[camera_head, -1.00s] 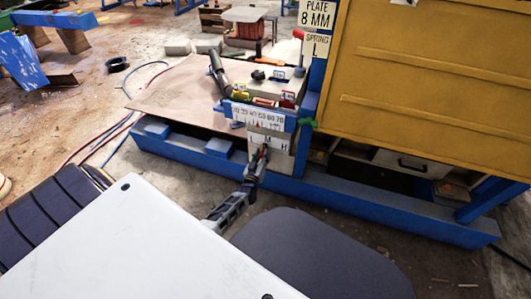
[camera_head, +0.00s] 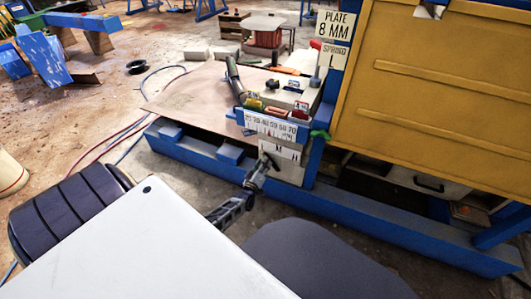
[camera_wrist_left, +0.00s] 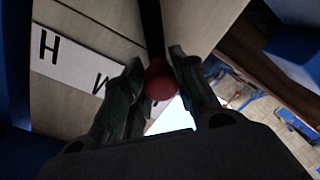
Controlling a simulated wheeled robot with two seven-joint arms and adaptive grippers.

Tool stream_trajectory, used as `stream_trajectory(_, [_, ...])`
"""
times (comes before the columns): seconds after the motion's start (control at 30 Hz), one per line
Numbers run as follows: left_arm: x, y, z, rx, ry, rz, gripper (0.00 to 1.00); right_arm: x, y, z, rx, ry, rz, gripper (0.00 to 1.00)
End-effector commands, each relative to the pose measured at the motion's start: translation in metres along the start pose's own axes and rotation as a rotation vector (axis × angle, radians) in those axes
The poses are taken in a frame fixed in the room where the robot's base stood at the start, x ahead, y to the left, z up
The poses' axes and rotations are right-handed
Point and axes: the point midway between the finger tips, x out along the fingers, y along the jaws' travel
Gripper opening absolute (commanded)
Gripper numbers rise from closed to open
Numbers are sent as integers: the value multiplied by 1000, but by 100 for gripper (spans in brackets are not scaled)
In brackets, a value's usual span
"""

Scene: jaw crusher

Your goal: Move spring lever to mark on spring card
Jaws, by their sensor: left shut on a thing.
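The spring lever's red knob (camera_wrist_left: 158,80) sits between the fingers of my left gripper (camera_wrist_left: 153,72) in the left wrist view. My left gripper (camera_head: 266,164) is shut on it in the head view, in front of the white letter strip (camera_head: 287,152) on the pale box. M and H show to the right of the fingers. The left end of the strip is hidden by the gripper. In the left wrist view, H and part of M show on the strip (camera_wrist_left: 62,66). The spring card (camera_head: 335,55) reads L, below a plate card reading 8 MM. My right gripper is not in view.
A numbered scale (camera_head: 271,126) is above the letter strip. A blue beam (camera_head: 350,210) runs along the floor side of the machine. A large yellow panel (camera_head: 435,110) stands at the right. Tools lie on the box top (camera_head: 290,90).

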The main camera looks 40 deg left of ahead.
Motion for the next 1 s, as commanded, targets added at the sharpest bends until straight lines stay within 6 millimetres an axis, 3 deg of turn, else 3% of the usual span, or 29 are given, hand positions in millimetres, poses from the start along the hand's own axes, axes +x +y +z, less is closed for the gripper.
stream_trajectory(0.6, [0,-6,-2,-44,-2,-4,0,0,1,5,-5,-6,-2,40])
stream_trajectory(0.63, [0,-6,-2,-44,-2,-4,31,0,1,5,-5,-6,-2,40])
stream_trajectory(0.7, [0,-6,-2,-43,-2,-4,40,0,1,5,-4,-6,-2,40])
stream_trajectory(0.8, [0,-5,-1,-43,-2,-3,51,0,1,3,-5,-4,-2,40])
stream_trajectory(1.0, [0,-4,-1,-43,-2,-1,51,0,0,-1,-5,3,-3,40])
